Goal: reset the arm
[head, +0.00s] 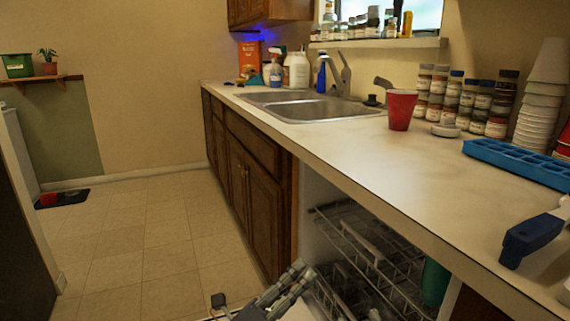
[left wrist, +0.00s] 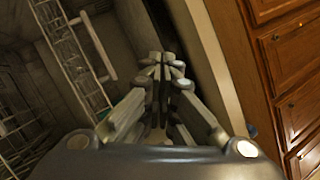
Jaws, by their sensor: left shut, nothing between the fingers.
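My left gripper (head: 290,278) shows at the bottom middle of the head view, low in front of the open dishwasher and below the counter edge. In the left wrist view its fingers (left wrist: 162,62) are together with nothing between them. The dishwasher's wire rack (left wrist: 75,45) is to the left of the fingers in that view, and brown cabinet drawers (left wrist: 295,50) are to the right. I cannot tell whether the gripper touches the dishwasher. My right gripper is not in view.
The counter (head: 440,165) holds a red cup (head: 401,109), stacked jars (head: 465,95), a blue tray (head: 520,163) and a blue-handled item (head: 532,236) near its front edge. Dishwasher racks (head: 365,250) stand open beneath it.

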